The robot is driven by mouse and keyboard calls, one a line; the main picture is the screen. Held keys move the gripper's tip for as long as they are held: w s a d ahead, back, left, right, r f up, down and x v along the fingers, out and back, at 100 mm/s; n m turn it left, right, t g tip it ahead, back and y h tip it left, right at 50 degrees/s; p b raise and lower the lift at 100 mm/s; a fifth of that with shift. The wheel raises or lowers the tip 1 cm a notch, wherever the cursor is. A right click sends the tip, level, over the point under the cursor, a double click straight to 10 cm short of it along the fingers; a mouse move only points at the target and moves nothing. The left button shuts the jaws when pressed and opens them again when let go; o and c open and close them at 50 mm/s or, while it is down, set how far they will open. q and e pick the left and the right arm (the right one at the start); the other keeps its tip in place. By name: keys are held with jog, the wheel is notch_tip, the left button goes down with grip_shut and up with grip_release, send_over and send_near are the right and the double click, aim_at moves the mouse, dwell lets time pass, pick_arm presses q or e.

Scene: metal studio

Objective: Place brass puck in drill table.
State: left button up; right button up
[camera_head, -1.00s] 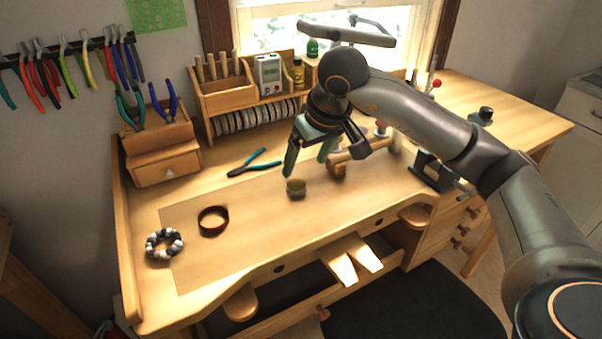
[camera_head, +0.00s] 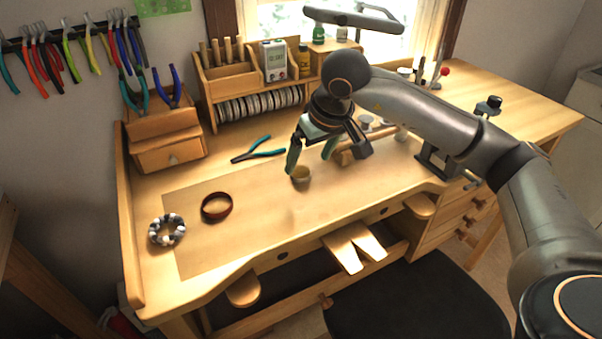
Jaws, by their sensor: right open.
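The brass puck (camera_head: 301,175), a small round brass-coloured piece, stands on the workbench top near its middle. My right gripper (camera_head: 311,157) is open and empty, pointing down just above and behind the puck. One fingertip overlaps the puck's upper left edge in the picture; I cannot tell if it touches. I cannot make out the drill table for certain; a device with a red knob (camera_head: 445,71) stands at the back right, partly behind my right arm. My left gripper is out of view.
A wooden cylinder on a stand (camera_head: 362,149) is close right of the gripper. A black clamp (camera_head: 433,163) sits at the right edge. The front middle is clear.

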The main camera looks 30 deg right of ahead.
aim_at(301, 171)
jog(key=shift+w+p+x, duration=0.15)
jog(key=shift+w+x, duration=0.05)
jog(key=shift+x, duration=1.15)
jog(key=shift+w+p+x, duration=0.15)
jog(key=shift+w+x, duration=0.05)
jog(key=shift+x, duration=1.1)
jog(key=shift+r, duration=0.15)
grip_shut()
